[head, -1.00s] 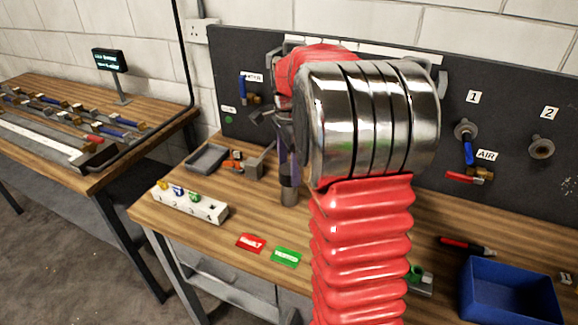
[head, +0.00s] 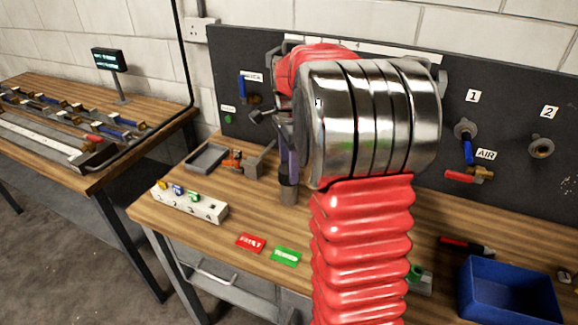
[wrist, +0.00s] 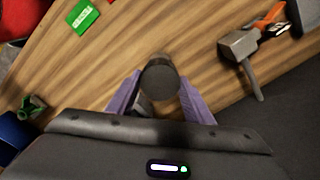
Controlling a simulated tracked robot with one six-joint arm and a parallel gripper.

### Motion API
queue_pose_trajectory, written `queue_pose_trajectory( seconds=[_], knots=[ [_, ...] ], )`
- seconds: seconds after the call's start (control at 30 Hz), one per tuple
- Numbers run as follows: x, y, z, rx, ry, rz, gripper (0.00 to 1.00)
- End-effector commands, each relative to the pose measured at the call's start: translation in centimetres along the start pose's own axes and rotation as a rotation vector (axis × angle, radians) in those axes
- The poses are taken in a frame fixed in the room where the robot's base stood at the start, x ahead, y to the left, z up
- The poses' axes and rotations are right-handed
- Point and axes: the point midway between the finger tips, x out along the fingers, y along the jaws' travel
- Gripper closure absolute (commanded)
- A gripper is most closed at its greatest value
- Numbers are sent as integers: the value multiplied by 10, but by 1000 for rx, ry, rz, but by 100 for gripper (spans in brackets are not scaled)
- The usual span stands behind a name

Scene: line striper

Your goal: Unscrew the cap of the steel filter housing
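The steel filter housing (head: 289,194) stands upright on the bench as a short grey cylinder, just left of my arm in the head view. In the wrist view its dark round top, the cap (wrist: 160,82), lies between the two purple fingers of my gripper (wrist: 160,88). One finger is at each side of the cap, very close to its edges; I cannot tell whether they touch it. In the head view my gripper (head: 289,168) points down over the housing, and my red and chrome arm hides much of it.
Left of the housing are a grey block with a handle (head: 256,165) and a grey tray (head: 207,158). A white rack (head: 190,207) and red (head: 251,243) and green (head: 286,256) cards lie in front. A blue bin (head: 508,290) stands right.

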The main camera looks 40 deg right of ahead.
Motion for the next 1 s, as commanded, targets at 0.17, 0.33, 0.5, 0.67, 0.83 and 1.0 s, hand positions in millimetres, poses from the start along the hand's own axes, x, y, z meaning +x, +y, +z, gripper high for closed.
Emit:
queue_pose_trajectory(
  seconds=[0.17, 0.33, 0.5, 0.67, 0.83, 1.0],
  knots=[
    [0, 0, 0, 0, 0, 0, 68],
    [0, 0, 0, 0, 0, 0, 80],
    [0, 0, 0, -23, 0, 0, 85],
    [0, 0, 0, -129, 0, 0, 85],
    [0, 0, 0, -263, 0, 0, 85],
    [0, 0, 0, -379, 0, 0, 85]
  ],
)
